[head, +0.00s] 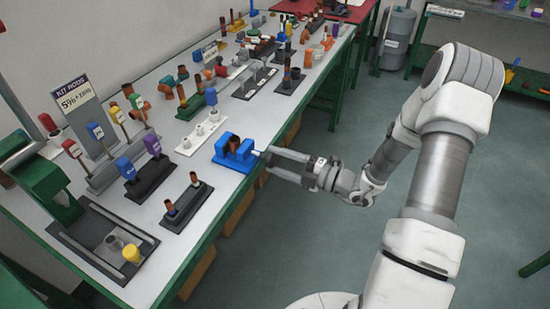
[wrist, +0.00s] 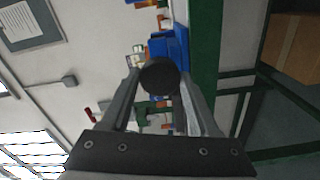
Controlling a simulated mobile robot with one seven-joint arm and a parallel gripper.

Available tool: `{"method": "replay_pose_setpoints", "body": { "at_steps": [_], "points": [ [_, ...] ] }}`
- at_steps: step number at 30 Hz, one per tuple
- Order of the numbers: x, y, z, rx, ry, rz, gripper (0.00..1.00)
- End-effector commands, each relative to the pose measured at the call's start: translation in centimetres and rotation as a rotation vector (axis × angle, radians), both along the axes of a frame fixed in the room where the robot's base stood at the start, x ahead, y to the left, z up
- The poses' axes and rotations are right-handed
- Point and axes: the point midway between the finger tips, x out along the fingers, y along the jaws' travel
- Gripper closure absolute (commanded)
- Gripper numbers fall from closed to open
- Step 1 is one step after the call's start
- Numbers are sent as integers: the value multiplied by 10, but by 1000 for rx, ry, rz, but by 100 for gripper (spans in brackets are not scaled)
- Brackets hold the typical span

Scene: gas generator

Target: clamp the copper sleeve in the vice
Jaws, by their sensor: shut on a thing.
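The blue vice (head: 236,160) stands at the table's front edge in the head view. The copper sleeve (head: 234,143) shows as a brown piece between its jaws; I cannot tell whether the jaws press on it. My gripper (head: 263,154) is at the vice's front, level with its handle side. In the wrist view, my gripper's fingers are shut on a dark round knob (wrist: 160,77), with the blue vice (wrist: 176,45) right behind it. The sleeve cannot be made out in the wrist view.
A dark rack with brown sleeves (head: 187,204) stands left of the vice. A white block with pegs (head: 201,135) is behind it. A black tray (head: 105,240) with a yellow piece lies at the near left.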

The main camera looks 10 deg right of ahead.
Motion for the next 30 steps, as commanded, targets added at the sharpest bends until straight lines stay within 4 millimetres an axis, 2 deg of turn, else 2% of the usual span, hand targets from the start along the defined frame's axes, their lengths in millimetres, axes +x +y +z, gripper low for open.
{"method": "replay_pose_setpoints", "body": {
  "at_steps": [30],
  "points": [
    [0,-1,1,61,86,-1,94]
  ]
}}
